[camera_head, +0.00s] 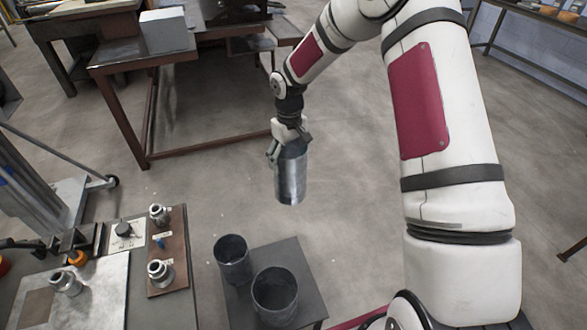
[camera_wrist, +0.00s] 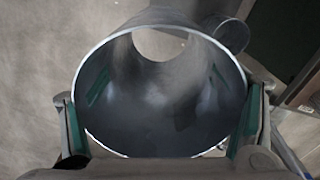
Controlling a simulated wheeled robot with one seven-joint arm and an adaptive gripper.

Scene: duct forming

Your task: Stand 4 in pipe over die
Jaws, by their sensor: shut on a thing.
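My gripper (camera_head: 289,146) is shut on a grey metal pipe (camera_head: 291,178) and holds it nearly upright in the air, over open floor. In the wrist view the green-padded fingers of my gripper (camera_wrist: 160,125) press the pipe's outer wall (camera_wrist: 165,105) on both sides. I look down through its open bore to a bright patch of floor. Two stepped metal pieces, a rear one (camera_head: 158,214) and a front one (camera_head: 159,272), stand on a brown plate (camera_head: 174,240) at left; they look like dies. Their labels are too small to read.
Two open pipes, a narrower one (camera_head: 232,262) and a wider one (camera_head: 275,298), stand on a low dark stand (camera_head: 292,258). A bench with a pale metal sheet (camera_head: 100,297) is at left. A brown table (camera_head: 190,55) with a grey block (camera_head: 166,31) stands behind.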

